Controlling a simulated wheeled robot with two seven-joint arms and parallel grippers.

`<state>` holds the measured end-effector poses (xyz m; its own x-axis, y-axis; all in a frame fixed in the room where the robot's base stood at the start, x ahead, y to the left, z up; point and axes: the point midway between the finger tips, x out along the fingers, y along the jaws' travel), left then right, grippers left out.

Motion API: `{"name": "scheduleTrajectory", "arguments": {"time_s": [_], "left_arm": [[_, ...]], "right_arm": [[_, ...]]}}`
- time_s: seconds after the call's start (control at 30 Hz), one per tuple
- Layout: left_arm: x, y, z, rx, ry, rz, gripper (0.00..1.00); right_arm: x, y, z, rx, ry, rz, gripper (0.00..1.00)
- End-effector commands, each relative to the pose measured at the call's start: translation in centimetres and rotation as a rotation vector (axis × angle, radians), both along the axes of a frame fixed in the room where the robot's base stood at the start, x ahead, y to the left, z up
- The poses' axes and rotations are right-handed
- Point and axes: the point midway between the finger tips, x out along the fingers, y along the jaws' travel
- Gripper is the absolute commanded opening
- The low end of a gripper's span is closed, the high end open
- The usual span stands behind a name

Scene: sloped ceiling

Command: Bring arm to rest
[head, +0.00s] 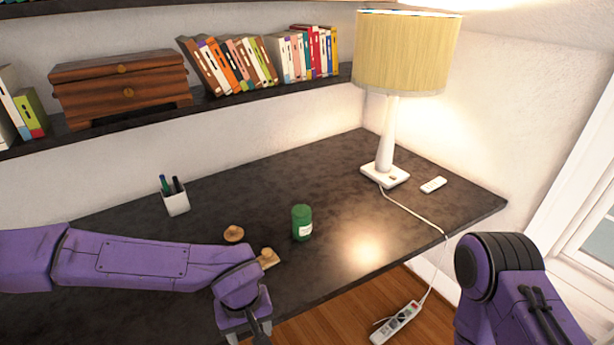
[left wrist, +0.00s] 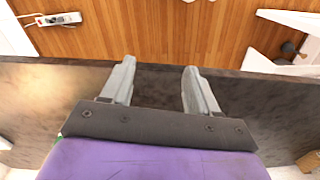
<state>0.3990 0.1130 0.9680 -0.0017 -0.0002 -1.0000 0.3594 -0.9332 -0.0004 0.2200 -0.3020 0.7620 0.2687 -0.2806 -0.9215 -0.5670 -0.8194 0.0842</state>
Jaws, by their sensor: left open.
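My left arm comes in from the left over the dark desk (head: 330,180), purple and bent downward at the wrist. My left gripper (head: 252,335) hangs at the desk's front edge, at the bottom of the head view, partly cut off by the frame. In the left wrist view its two grey fingers (left wrist: 160,72) are apart with nothing between them. They point out past the desk edge toward the wooden floor (left wrist: 165,30). Part of my right arm shows at the lower right of the head view; its gripper is out of frame.
A green jar (head: 302,223) and two small tan objects, one round (head: 234,233) and one (head: 268,258) close to my left wrist, are on the desk. A pen cup (head: 175,199), lamp (head: 394,140) and white remote (head: 433,185) stand farther back. A power strip (head: 396,323) lies on the floor.

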Motion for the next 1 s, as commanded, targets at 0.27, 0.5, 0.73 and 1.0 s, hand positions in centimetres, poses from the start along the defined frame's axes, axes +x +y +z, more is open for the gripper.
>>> {"name": "scheduleTrajectory", "arguments": {"time_s": [0.27,0.5,0.73,1.0], "left_arm": [[0.5,-0.2,0.0,-0.004,-0.026,0.165,0.6],[1.9,0.4,-0.9,0.0,-0.135,0.366,0.6],[1.6,2.6,-6.5,0.047,-0.303,0.569,0.6],[-9.2,10.4,-22.8,0.087,-0.427,0.533,0.6]], "right_arm": [[0.0,0.0,0.0,0.0,0.0,0.0,0.98],[0.0,0.0,0.0,0.0,0.0,0.0,0.98],[0.0,0.0,-0.7,0.0,0.0,0.0,0.98],[0.0,0.0,-4.9,0.0,0.0,0.0,0.98]]}}
